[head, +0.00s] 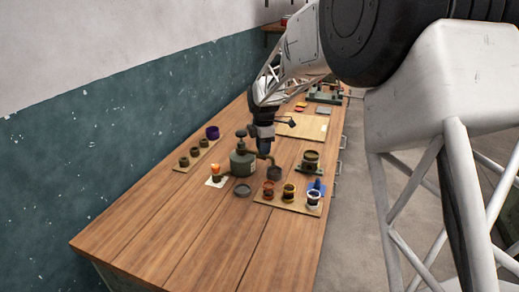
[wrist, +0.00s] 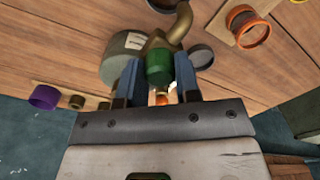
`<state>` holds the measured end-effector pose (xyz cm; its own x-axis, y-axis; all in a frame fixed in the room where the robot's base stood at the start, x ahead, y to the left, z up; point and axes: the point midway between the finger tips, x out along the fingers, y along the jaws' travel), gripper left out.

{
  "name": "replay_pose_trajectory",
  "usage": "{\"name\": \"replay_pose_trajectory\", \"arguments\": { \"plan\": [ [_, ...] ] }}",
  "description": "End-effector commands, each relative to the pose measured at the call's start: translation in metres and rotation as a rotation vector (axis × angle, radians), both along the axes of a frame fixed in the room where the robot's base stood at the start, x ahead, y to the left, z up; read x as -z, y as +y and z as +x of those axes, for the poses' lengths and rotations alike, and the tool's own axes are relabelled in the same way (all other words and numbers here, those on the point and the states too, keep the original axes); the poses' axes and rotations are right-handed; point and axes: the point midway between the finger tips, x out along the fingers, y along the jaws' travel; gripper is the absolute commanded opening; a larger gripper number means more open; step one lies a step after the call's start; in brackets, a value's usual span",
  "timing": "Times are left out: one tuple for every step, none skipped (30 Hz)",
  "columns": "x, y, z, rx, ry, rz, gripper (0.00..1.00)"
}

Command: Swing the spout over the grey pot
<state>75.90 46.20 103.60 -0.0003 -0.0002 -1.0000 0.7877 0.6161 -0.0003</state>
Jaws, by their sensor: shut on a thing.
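A grey-green urn (head: 243,161) with a white label stands on the wooden bench. Its curved brass spout shows in the wrist view (wrist: 177,28) and reaches right in the head view (head: 265,156), its outer end close to a dark pot (head: 274,173). A low grey round pot (head: 242,190) sits in front of the urn, and the wrist view shows it (wrist: 201,56) right of the urn, apart from the spout. My gripper (wrist: 158,77) is shut with its blue fingers on a green knob (wrist: 158,66) beside the spout. The spout's exact tip is hard to make out.
A lit candle (head: 215,171) stands left of the urn. A board with several small pots (head: 289,190) lies at the front right. A rack of small cups (head: 194,155) and a purple cup (head: 212,132) stand at the left. The front of the bench is clear.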

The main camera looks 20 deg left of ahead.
Motion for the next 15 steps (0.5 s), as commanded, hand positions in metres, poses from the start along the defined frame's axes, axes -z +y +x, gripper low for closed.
{"name": "replay_pose_trajectory", "arguments": {
  "plan": [
    [0.0000,-0.0004,0.0031,-0.026,0.000,0.000,0.00],
    [-0.0001,-0.0005,0.0044,-0.043,0.000,0.000,0.00],
    [0.0000,-0.0005,0.0060,-0.062,0.000,0.000,0.00],
    [0.0000,-0.0005,0.0070,-0.074,0.000,0.000,0.00],
    [0.0001,-0.0005,0.0079,-0.086,0.000,0.000,0.00],
    [0.0002,-0.0004,0.0089,-0.099,0.000,0.000,0.00],
    [0.0002,-0.0004,0.0095,-0.107,0.000,0.000,0.00],
    [0.0002,-0.0005,0.0101,-0.115,0.000,0.000,0.00],
    [0.0002,-0.0004,0.0107,-0.123,0.000,0.000,0.00],
    [0.0001,-0.0004,0.0111,-0.127,0.000,0.000,0.00],
    [0.0001,-0.0004,0.0114,-0.131,0.000,0.000,0.00],
    [0.0000,-0.0003,0.0116,-0.134,0.000,0.000,0.00],
    [0.0000,-0.0002,0.0119,-0.136,0.000,0.000,0.00],
    [0.0000,-0.0003,0.0120,-0.137,0.000,0.000,0.00],
    [-0.0001,-0.0002,0.0121,-0.138,0.000,0.000,0.00]
  ]
}}
